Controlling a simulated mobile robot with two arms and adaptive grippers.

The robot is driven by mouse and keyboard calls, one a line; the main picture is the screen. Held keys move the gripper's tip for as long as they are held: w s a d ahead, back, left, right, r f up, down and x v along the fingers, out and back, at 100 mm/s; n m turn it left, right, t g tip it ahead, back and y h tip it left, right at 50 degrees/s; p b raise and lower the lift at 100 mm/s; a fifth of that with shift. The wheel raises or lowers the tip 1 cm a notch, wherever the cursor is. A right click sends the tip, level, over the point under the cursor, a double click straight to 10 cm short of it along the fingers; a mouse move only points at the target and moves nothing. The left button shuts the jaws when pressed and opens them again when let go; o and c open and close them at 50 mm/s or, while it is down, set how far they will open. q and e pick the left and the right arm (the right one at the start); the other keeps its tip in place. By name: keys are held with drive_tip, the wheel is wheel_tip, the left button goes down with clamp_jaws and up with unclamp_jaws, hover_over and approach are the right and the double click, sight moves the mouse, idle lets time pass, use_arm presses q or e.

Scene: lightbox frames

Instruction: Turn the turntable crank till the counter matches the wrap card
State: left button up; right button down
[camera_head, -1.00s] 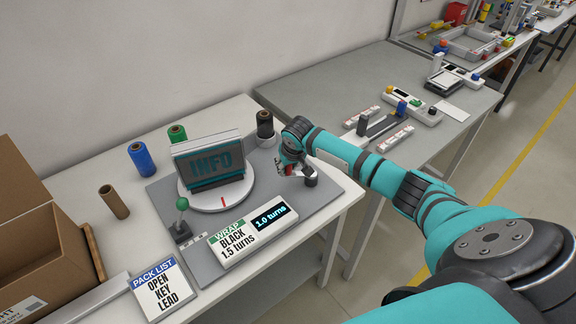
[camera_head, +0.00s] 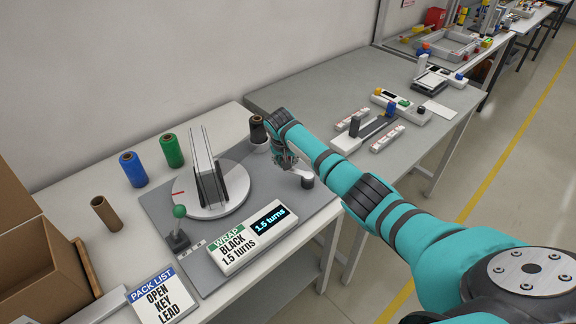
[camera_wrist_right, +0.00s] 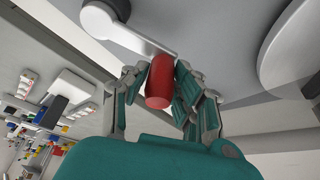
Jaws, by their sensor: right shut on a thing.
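The turntable (camera_head: 232,207) is a white disc on a grey base. A lightbox frame (camera_head: 208,170) stands on it, seen nearly edge-on. A red mark (camera_head: 178,194) is at the disc's left side. The counter (camera_head: 269,219) reads 1.5 turns. The wrap card (camera_head: 232,249) reads BLACK, 1.5 turns. My right gripper (camera_head: 284,162) is at the crank (camera_head: 301,174), right of the disc. In the right wrist view, its fingers (camera_wrist_right: 160,84) are shut around the crank's red handle (camera_wrist_right: 159,82). My left gripper is not in view.
A black roll (camera_head: 258,131) stands behind the crank. Blue (camera_head: 132,170), green (camera_head: 172,150) and brown (camera_head: 105,214) rolls stand at the back left. A green-knobbed lever (camera_head: 179,213) is left of the card. A pack list (camera_head: 157,295) and a cardboard box (camera_head: 35,265) are at front left.

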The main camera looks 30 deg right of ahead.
drive_tip(key=shift+w+d+m+h+b, duration=0.35)
drive_tip(key=shift+d+m+b, duration=0.15)
drive_tip(key=shift+m, duration=0.3)
drive_tip(key=shift+w+d+m+g+b, duration=0.1)
drive_tip(key=shift+d+m+g+b, duration=0.1)
drive_tip(key=shift+m+g+b, duration=0.15)
drive_tip(key=shift+w+d+m+h+b, duration=0.15)
drive_tip(key=shift+d+m+h+b, duration=0.1)
drive_tip(key=shift+d+m+b, duration=0.35)
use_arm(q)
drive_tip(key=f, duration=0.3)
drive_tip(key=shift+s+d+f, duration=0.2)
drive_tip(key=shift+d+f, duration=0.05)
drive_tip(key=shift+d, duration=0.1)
use_arm(e)
drive_tip(key=shift+d+r+m+g, duration=0.1)
drive_tip(key=shift+m+g, duration=0.15)
drive_tip(key=shift+m, duration=0.1)
drive_tip(key=c, duration=1.1)
unclamp_jaws()
drive_tip(key=shift+o, duration=0.2)
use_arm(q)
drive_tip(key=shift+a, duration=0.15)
